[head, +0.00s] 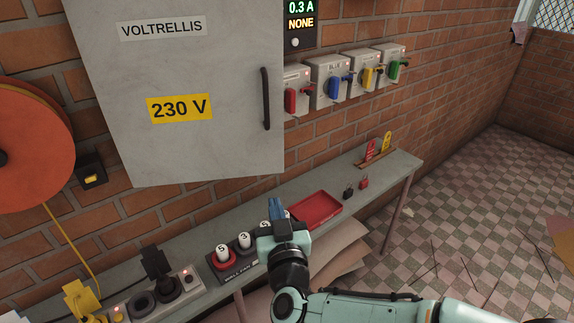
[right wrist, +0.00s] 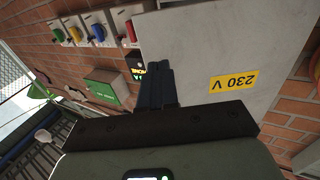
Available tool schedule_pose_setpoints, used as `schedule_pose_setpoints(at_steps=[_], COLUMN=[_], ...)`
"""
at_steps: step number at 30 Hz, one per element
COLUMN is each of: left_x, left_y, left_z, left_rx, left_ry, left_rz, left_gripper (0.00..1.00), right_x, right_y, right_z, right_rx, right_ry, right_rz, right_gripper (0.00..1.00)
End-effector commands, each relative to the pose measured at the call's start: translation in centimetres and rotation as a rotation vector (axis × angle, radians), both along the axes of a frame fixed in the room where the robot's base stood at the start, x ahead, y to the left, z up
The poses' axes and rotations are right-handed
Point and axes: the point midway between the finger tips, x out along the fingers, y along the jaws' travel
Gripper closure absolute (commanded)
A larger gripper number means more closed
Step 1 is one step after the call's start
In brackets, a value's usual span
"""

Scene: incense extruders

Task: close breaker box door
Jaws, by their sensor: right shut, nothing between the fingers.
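The breaker box door (head: 205,70) is a large grey panel on the brick wall, labelled VOLTRELLIS and 230 V. Its dark vertical handle (head: 266,98) is near the right edge. I see its outer face and cannot tell whether it stands fully flush with the box. My right gripper (head: 276,208) is shut and empty, below the door's lower right corner in the head view. In the right wrist view the shut fingers (right wrist: 158,78) overlap the edge of the grey door (right wrist: 215,45); contact cannot be told. My left gripper is out of view.
Colored switches (head: 335,87) and a lit display (head: 300,20) sit right of the door. An orange reel (head: 30,145) hangs at left. The narrow bench (head: 345,205) below holds a red tray (head: 315,209), numbered knobs (head: 244,241) and small padlocks (head: 364,183).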

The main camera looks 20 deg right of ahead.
Motion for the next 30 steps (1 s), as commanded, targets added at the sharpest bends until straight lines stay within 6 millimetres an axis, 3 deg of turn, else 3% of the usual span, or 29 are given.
schedule_pose_setpoints(at_steps=[3,7,21,30], left_x=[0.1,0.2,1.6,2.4], left_y=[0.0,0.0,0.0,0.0], left_z=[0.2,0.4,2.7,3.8], left_rx=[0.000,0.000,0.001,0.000], left_ry=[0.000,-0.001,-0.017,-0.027], left_rz=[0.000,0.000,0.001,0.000], left_gripper=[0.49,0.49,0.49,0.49], right_x=[-0.6,0.4,9.9,13.0], right_y=[0.4,0.2,-1.2,-1.6], right_z=[-0.7,-0.8,-0.7,-0.7], right_rx=[0.014,0.017,0.014,0.017], right_ry=[0.030,0.036,0.034,0.033], right_rz=[-0.012,-0.017,-0.017,-0.016], right_gripper=[1.00,1.00,1.00,1.00])
